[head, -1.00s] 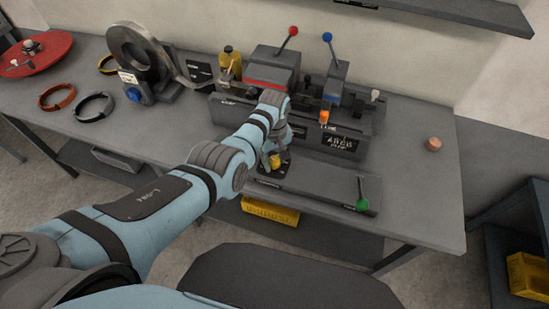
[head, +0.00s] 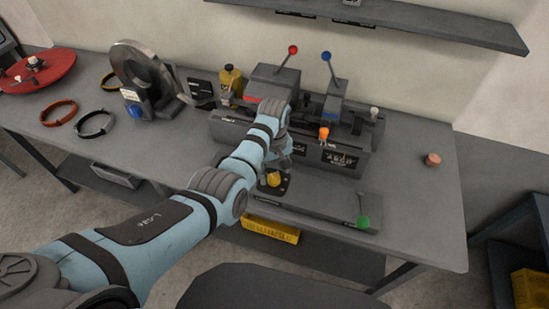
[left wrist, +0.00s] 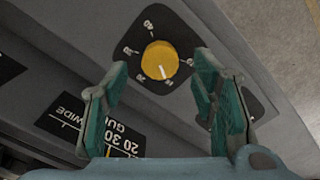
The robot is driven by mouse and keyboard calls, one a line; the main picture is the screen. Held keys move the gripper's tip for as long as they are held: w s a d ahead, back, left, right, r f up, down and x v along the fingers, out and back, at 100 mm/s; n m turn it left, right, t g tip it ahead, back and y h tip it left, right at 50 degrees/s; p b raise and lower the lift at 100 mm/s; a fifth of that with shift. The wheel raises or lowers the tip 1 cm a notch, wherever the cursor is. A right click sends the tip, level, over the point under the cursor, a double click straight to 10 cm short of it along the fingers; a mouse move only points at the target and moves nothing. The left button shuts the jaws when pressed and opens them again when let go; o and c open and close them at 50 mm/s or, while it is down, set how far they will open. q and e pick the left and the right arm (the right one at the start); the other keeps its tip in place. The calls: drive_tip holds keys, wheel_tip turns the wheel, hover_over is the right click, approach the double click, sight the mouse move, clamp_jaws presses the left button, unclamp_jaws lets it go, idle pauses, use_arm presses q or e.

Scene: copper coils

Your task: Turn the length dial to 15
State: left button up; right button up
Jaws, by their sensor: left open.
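The length dial is a round yellow knob (left wrist: 159,60) on a black plate (left wrist: 185,25) with white marks around it. In the head view the yellow knob (head: 273,180) sits at the front of the machine. My left gripper (left wrist: 158,84) is open, its green-padded fingers on either side below the knob in the wrist view. I cannot tell whether they touch it. My right gripper is not in view.
The machine (head: 318,198) has a green-knobbed lever (head: 363,222) at its front right and red (head: 293,49) and blue (head: 326,56) levers behind. A scale marked "20 30" (left wrist: 108,135) lies beside the fingers. Coils (head: 94,123) lie at left. The table's right side is mostly clear.

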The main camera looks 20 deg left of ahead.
sight(274, 177)
use_arm(q)
wheel_tip(274, 177, up, 9)
idle(0.4)
